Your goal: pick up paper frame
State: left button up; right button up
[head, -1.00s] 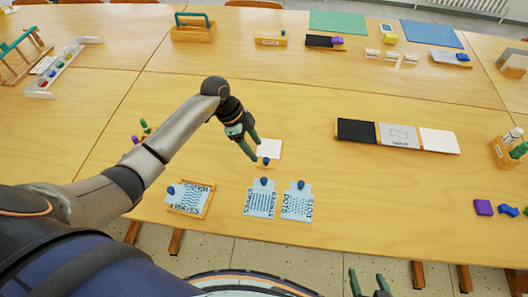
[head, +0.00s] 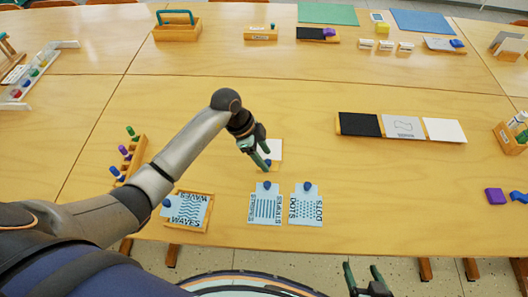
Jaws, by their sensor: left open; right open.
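My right gripper (head: 364,271) is open and empty at the bottom edge, in front of the table.
A WAVES card in a wooden tray (head: 206,226), a STRIPES card (head: 267,208) and a DOTS card (head: 305,209) lie nearer. A black, grey and white panel row (head: 403,127) lies right. A peg rack (head: 134,160) stands left.

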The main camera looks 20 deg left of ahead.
pick_arm(q)
jog(key=shift+d+f+b, duration=0.2)
jog(key=shift+f+b, duration=0.15)
jog(key=shift+f, duration=0.3)
grip_shut()
